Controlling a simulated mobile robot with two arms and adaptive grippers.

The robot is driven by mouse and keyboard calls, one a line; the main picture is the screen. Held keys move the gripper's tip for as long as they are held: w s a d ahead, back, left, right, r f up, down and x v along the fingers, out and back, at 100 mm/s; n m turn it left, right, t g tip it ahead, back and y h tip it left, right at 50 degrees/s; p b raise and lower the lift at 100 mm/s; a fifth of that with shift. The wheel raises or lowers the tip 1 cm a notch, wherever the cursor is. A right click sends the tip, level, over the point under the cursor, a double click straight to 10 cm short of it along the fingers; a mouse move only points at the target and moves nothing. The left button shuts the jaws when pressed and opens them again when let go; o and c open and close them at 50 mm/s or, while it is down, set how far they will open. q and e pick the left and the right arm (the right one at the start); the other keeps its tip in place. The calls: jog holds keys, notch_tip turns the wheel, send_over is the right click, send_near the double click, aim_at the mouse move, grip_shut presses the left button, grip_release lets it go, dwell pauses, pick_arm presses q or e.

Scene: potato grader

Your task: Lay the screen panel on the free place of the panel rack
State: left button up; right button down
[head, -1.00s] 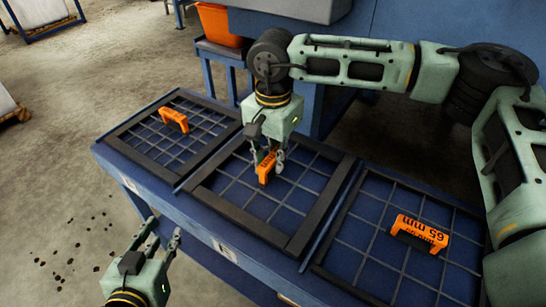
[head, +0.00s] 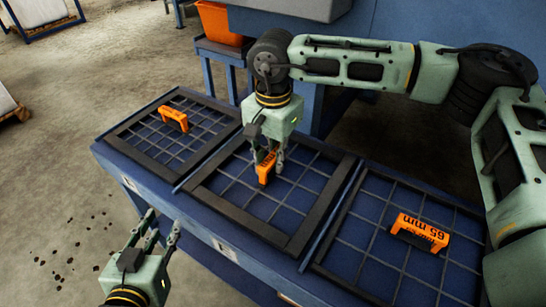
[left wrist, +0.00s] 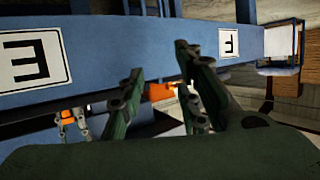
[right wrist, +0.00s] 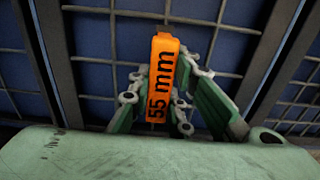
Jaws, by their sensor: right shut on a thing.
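The middle screen panel (head: 298,240), a dark frame with a wire grid, lies in the middle place of the blue panel rack (head: 195,230). Whether it rests fully flat I cannot tell. My right gripper (head: 268,168) is shut on its upright orange handle (head: 264,172). In the right wrist view the handle (right wrist: 162,80) reads "55 mm" and stands between the fingers. My left gripper (head: 162,232) is open and empty in front of the rack's near side; its spread fingers also show in the left wrist view (left wrist: 160,95).
A panel with an orange handle (head: 173,119) lies at the left, and one with a "65 mm" handle (head: 420,232) at the right. An orange bin (head: 222,24) stands behind.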

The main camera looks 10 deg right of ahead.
pick_arm(q)
jog(key=shift+w+d+r+t, duration=0.1)
jog(key=shift+w+r+t, duration=0.1)
jog(key=shift+r, duration=0.2)
jog(key=shift+w+d+r+t, duration=0.1)
jog(key=shift+w+r+t, duration=0.1)
jog(key=shift+r, duration=0.15)
pick_arm(e)
jog(key=shift+f, duration=0.15)
jog(key=c, duration=1.6)
grip_release()
pick_arm(q)
jog(key=shift+s+d, duration=0.1)
pick_arm(e)
jog(key=shift+o, duration=0.2)
jog(key=shift+f, duration=0.15)
